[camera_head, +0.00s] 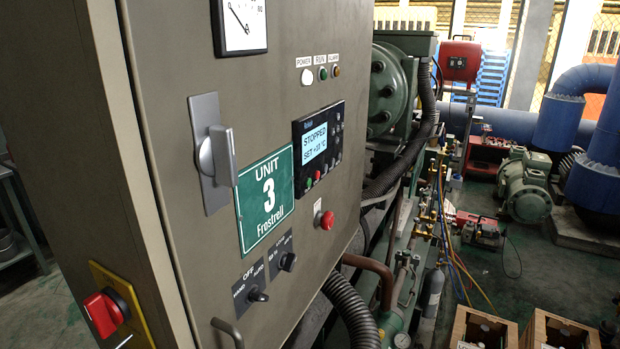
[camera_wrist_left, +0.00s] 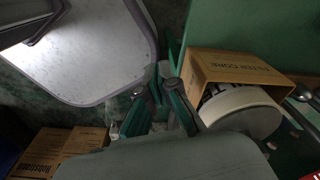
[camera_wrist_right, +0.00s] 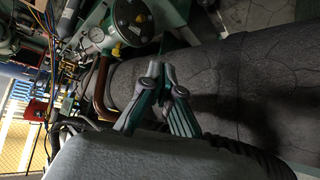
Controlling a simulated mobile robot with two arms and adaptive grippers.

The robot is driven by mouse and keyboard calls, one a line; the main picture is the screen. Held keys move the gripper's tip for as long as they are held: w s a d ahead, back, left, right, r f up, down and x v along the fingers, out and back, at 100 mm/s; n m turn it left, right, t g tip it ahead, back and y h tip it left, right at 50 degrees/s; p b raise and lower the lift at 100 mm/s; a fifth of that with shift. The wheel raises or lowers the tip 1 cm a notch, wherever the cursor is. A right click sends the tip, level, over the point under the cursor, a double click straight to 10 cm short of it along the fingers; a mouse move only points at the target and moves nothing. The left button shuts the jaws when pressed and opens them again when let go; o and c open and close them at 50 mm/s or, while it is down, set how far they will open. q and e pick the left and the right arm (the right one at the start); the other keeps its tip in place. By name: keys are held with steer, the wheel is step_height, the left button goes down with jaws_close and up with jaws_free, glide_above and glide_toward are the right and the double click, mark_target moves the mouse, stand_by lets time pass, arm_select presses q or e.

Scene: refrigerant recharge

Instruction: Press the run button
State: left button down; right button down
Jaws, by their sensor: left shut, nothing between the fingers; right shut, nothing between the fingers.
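The control cabinet (camera_head: 270,90) fills the left and middle of the head view. Its controller panel (camera_head: 318,140) has a lit display reading "STOPPED" and a set temperature. Below the display are a small green button (camera_head: 317,175) and a small red button (camera_head: 309,183); their markings are too small to read. Neither gripper shows in the head view. In the left wrist view my left gripper (camera_wrist_left: 161,88) is shut and empty, away from the panel. In the right wrist view my right gripper (camera_wrist_right: 161,72) is shut and empty, with thick piping behind it.
The cabinet also carries a large grey switch handle (camera_head: 222,155), a red mushroom button (camera_head: 327,220), two selector knobs (camera_head: 258,295) and a red rotary switch (camera_head: 106,312). Pipes and hoses (camera_head: 352,310) crowd its right side. A cardboard box (camera_wrist_left: 235,75) lies near my left gripper.

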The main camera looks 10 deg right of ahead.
mark_target(308, 182)
steer(key=w+a+r+t, duration=0.1)
steer(key=w+r+t, duration=0.25)
steer(key=r, duration=0.65)
steer(key=w+r+m+t+y+p, duration=0.15)
steer(key=w+r, duration=0.25)
steer(key=r, duration=0.7)
steer(key=w+a+r+n+t, duration=0.1)
steer(key=w+r+t, duration=0.25)
steer(key=r, duration=0.65)
steer(key=s+a+r+t+y, duration=0.1)
steer(key=r+t+y, duration=0.1)
steer(key=r, duration=0.9)
steer(key=s+a+r+n+t+y, duration=0.1)
steer(key=a+r+t+y, duration=0.1)
steer(key=r, duration=1)
steer(key=shift+s+r+t+y, duration=0.3)
steer(key=shift+t+y, duration=0.15)
steer(key=shift+y, duration=0.5)
steer(key=w+a, duration=0.5)
steer(key=a, duration=0.2)
steer(key=shift+a+b, duration=0.15)
steer(key=shift+b, duration=0.15)
steer(key=shift+w+a, duration=0.1)
steer(key=shift+w+a, duration=0.15)
steer(key=shift+a, duration=0.1)
